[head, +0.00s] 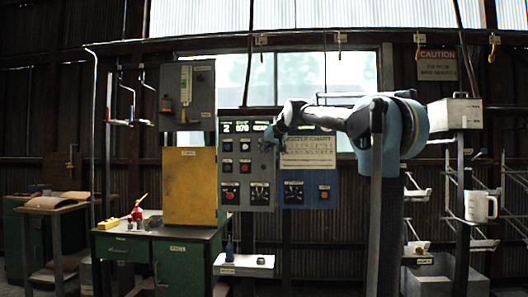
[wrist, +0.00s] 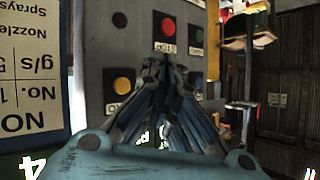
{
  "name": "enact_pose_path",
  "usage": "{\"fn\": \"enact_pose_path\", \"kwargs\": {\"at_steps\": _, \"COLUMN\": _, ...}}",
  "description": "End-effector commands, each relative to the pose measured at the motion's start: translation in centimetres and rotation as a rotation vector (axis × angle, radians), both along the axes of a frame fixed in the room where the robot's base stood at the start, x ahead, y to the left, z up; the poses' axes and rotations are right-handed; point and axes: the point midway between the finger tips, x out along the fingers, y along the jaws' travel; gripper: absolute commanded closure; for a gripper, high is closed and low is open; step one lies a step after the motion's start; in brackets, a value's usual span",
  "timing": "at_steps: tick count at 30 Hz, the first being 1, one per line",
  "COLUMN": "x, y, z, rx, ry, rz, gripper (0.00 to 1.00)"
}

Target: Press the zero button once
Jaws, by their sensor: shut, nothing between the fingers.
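A grey control panel (head: 236,180) stands upright with several small buttons, a red button (head: 229,193) and a lit display (head: 236,127) on top. My gripper (head: 270,138) is shut and empty in front of its upper right part, hiding some of it. In the wrist view, which is upside down, the shut fingers (wrist: 158,70) point along the panel face (wrist: 90,60). An amber button (wrist: 123,85), a red button (wrist: 167,27) and a green button (wrist: 197,35) show nearby. Contact is unclear.
A nozzle chart (head: 307,150) is fixed right of the buttons; it also shows in the wrist view (wrist: 30,70). A yellow panel (head: 190,187) and a green bench (head: 175,255) stand to the left. A white jug (head: 479,207) is at the right.

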Motion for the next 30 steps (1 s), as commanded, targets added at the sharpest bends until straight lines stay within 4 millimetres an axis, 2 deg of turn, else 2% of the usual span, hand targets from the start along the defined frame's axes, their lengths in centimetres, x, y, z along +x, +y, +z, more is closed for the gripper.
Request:
{"fn": "enact_pose_path", "kwargs": {"at_steps": 9, "x": 3.8, "y": -0.2, "z": 0.0, "rx": 0.0, "ry": -0.001, "rz": -0.001, "gripper": 1.0}}
{"fn": "enact_pose_path", "kwargs": {"at_steps": 15, "x": 5.3, "y": -0.2, "z": 0.0, "rx": -0.001, "ry": -0.001, "rz": 0.0, "gripper": 1.0}}
{"fn": "enact_pose_path", "kwargs": {"at_steps": 30, "x": 5.8, "y": -0.2, "z": 0.0, "rx": -0.001, "ry": 0.0, "rz": 0.001, "gripper": 1.0}}
